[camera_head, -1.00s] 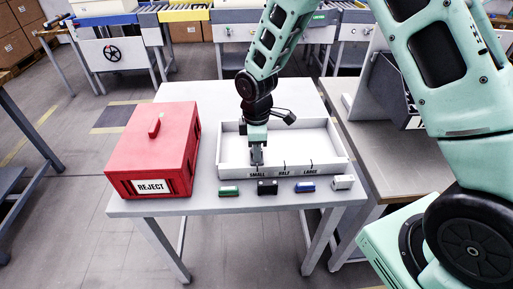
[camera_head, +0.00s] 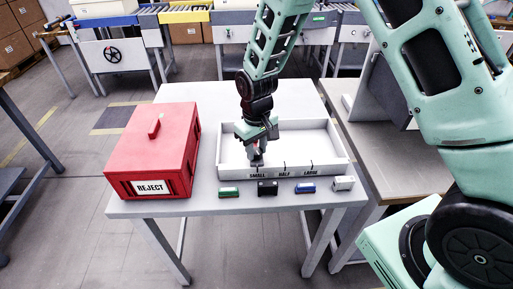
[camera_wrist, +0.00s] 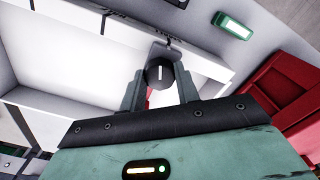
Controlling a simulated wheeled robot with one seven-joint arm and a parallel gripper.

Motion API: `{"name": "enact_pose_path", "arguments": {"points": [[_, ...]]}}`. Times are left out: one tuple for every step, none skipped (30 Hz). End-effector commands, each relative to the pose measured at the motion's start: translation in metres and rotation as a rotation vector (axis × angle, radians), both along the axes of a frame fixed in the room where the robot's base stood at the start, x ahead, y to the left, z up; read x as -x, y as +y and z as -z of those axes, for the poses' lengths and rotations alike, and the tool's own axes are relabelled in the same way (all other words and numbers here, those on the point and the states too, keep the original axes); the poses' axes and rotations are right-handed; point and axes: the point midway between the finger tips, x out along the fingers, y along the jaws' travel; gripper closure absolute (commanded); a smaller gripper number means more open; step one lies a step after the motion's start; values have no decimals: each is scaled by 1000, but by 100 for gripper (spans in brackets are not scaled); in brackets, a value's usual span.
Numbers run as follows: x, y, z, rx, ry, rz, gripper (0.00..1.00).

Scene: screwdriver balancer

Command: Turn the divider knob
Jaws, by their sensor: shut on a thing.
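The white tray (camera_head: 330,150) stands on the table, with the marks SMALL, HALF and LARGE along its front wall. The divider knob (camera_wrist: 160,74) is round and black with a white line on top, seen between my fingers in the wrist view. My gripper (camera_head: 257,160) points down at the front wall of the tray near SMALL, its fingers closed on the knob's sides. In the wrist view the knob's white line runs roughly up and down the picture.
A red REJECT box (camera_head: 150,155) with a lid handle stands left of the tray. Along the table's front edge are a green item (camera_head: 229,192), a black one (camera_head: 267,188), a blue one (camera_head: 305,188) and a white one (camera_head: 343,183). The table behind the tray is clear.

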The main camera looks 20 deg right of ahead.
Motion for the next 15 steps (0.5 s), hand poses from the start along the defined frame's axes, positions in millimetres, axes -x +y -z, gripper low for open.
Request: {"name": "enact_pose_path", "arguments": {"points": [[-1,0,-1,0,-2,36,91],[-1,0,-1,0,-2,60,91],[-1,0,-1,0,-2,88,91],[-1,1,-1,-1,-2,108,91],[-1,1,-1,-1,-2,128,91],[0,1,-1,1,-1,151,91],[0,0,-1,1,-1,169,91],[-1,0,-1,0,-1,186,91],[-1,0,-1,0,-1,205,91],[-1,0,-1,0,-1,219,91],[-1,0,-1,1,-1,230,91],[-1,0,-1,1,-1,244,91],[-1,0,-1,1,-1,255,91],[-1,0,-1,0,-1,263,91],[-1,0,-1,0,-1,272,91]]}}
